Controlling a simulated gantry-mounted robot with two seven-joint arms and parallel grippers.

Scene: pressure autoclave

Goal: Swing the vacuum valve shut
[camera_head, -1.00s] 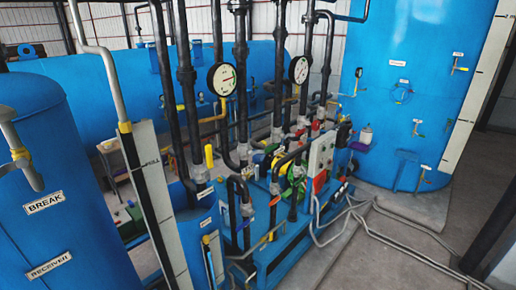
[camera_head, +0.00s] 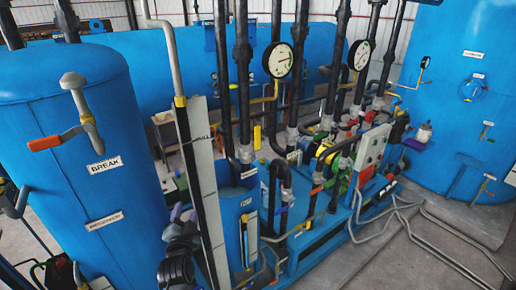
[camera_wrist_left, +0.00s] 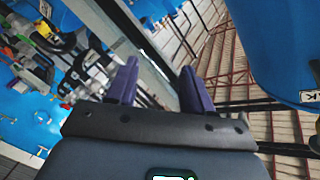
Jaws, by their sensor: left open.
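My left gripper (camera_head: 181,213) shows low in the head view, between the blue receiver tank and the white level panel. In the left wrist view its two purple fingers (camera_wrist_left: 158,88) stand apart with nothing between them. Several lever valves are in the head view, and I cannot tell by label which one is the vacuum valve. An orange-handled lever valve (camera_head: 58,139) sits on the receiver, above a BREAK label (camera_head: 104,164). A yellow lever (camera_head: 257,137) stands upright among the black pipes, away from the gripper. My right gripper is not in view.
The blue receiver tank (camera_head: 75,95) fills the left. A white level panel (camera_head: 203,180) with a grey pipe stands right beside my gripper. Black pipes, two gauges (camera_head: 278,60) and a pump skid (camera_head: 320,230) crowd the middle.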

